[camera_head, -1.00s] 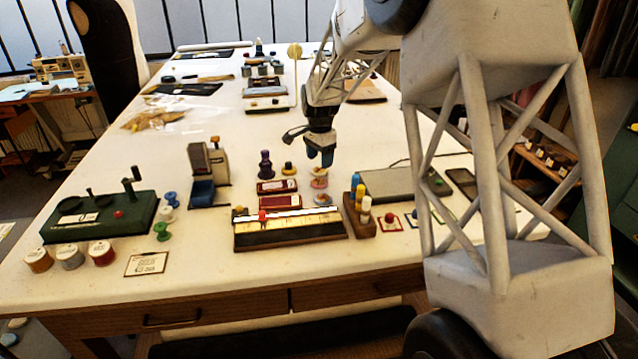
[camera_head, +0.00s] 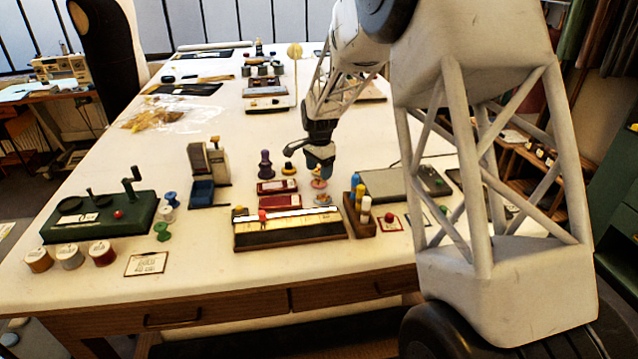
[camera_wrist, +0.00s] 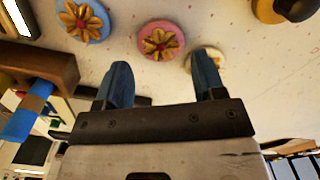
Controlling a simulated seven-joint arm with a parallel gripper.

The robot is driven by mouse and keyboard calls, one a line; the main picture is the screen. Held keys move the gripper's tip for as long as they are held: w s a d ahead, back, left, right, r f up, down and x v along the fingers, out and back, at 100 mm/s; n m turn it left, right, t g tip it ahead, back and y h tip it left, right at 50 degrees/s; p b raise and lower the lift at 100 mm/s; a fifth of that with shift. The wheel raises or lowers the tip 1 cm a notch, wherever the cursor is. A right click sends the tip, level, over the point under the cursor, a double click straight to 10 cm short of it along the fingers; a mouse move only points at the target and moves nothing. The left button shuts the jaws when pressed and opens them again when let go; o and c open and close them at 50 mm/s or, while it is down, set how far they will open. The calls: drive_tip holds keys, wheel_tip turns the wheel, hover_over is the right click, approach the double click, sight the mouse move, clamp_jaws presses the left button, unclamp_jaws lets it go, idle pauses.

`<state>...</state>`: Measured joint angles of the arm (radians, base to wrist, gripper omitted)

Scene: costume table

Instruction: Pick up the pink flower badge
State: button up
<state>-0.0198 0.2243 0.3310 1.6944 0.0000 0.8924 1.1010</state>
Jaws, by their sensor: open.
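The pink flower badge (camera_wrist: 160,40) is a round pink disc with a gold flower and red centre. In the wrist view it lies on the white tabletop beyond my fingertips, roughly in line with the gap between them. In the head view the badge (camera_head: 319,184) is small, just below my gripper (camera_head: 320,160). My gripper (camera_wrist: 163,76) is open with nothing between its blue fingers. A blue flower badge (camera_wrist: 82,18) lies to its left, and a cream badge (camera_wrist: 205,57) is partly hidden behind my right finger.
A wooden holder with coloured pegs (camera_head: 361,216) stands right of the badges. A ruler-topped box (camera_head: 288,229) lies in front. A purple spool-like piece (camera_head: 265,164) and red boxes (camera_head: 277,187) stand to the left.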

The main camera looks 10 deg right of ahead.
sight(319, 180)
drive_tip(key=shift+f, duration=1.9)
drive_tip(key=c, duration=0.6)
drive_tip(key=shift+o, duration=0.2)
drive_tip(key=shift+r, duration=0.2)
drive_tip(key=shift+r, duration=1.4)
drive_tip(key=shift+s+r, duration=0.2)
drive_tip(key=shift+r, duration=0.1)
drive_tip(key=s, duration=0.5)
drive_tip(key=s+r, duration=0.1)
drive_tip(key=s, duration=0.9)
drive_tip(key=shift+s+d+r, duration=0.1)
drive_tip(key=shift+s+r, duration=0.05)
drive_tip(key=shift+s, duration=0.15)
